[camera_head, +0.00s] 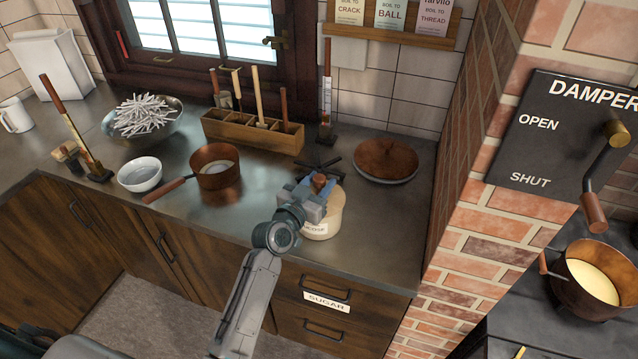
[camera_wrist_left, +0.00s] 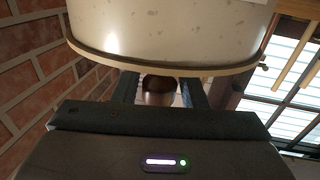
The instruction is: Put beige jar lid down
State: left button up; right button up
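The beige jar (camera_head: 321,228) stands on the dark counter near its front edge, with a partly readable label. Its beige lid (camera_head: 337,203) is on top of it, mostly hidden by my gripper. My left gripper (camera_head: 319,184) is right above the jar, with its fingers on both sides of the lid's brown knob. In the left wrist view, the knob (camera_wrist_left: 160,88) sits between the two fingers, close to both, below the lid's rim (camera_wrist_left: 165,71) and the pale jar body (camera_wrist_left: 170,30). Whether the lid is fully seated is hard to tell. My right gripper is not in view.
A copper pan (camera_head: 215,170), a white bowl (camera_head: 140,174) and a wooden tool rack (camera_head: 250,133) stand to the left. A dark stand is just behind the jar.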

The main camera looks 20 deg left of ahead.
pick_arm(q)
jog(key=shift+o, duration=0.9)
